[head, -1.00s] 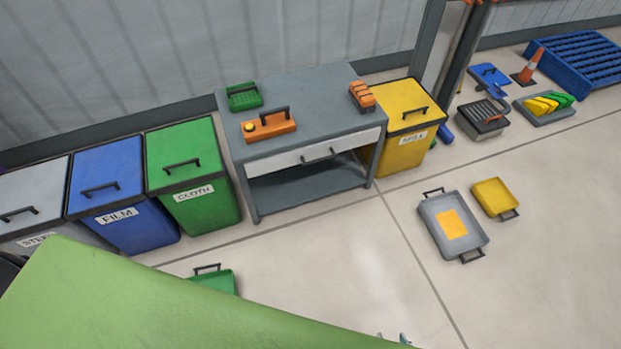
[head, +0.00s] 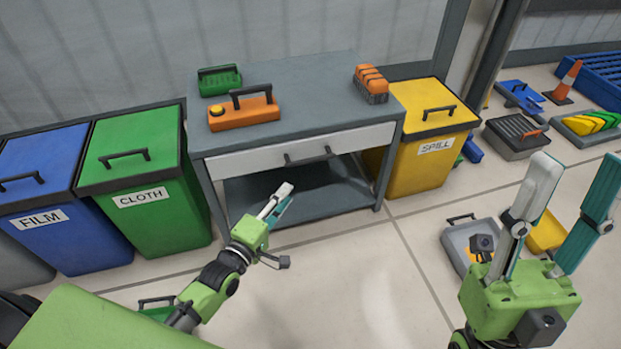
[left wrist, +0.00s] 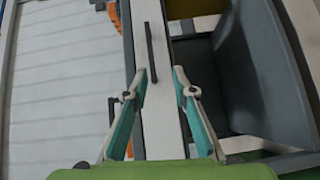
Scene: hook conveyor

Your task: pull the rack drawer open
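The grey rack (head: 300,132) stands against the wall in the head view. Its white drawer (head: 250,161) sits under the top and looks closed, with a dark bar handle (head: 309,156) on its front. My left gripper (head: 284,197) is in front of the rack, below the handle in the picture. In the left wrist view my left gripper (left wrist: 162,72) is open and empty, its fingers apart over the white drawer front (left wrist: 157,115). The handle (left wrist: 151,53) lies just beyond the fingertips. My right gripper (head: 576,175) is open and empty at the right, away from the rack.
An orange toolbox (head: 243,113), a green box (head: 219,79) and an orange-black item (head: 371,84) stand on the rack. A green CLOTH bin (head: 150,200) and a yellow SPILL bin (head: 421,150) flank it. A grey tray (head: 456,236) lies on the floor at right.

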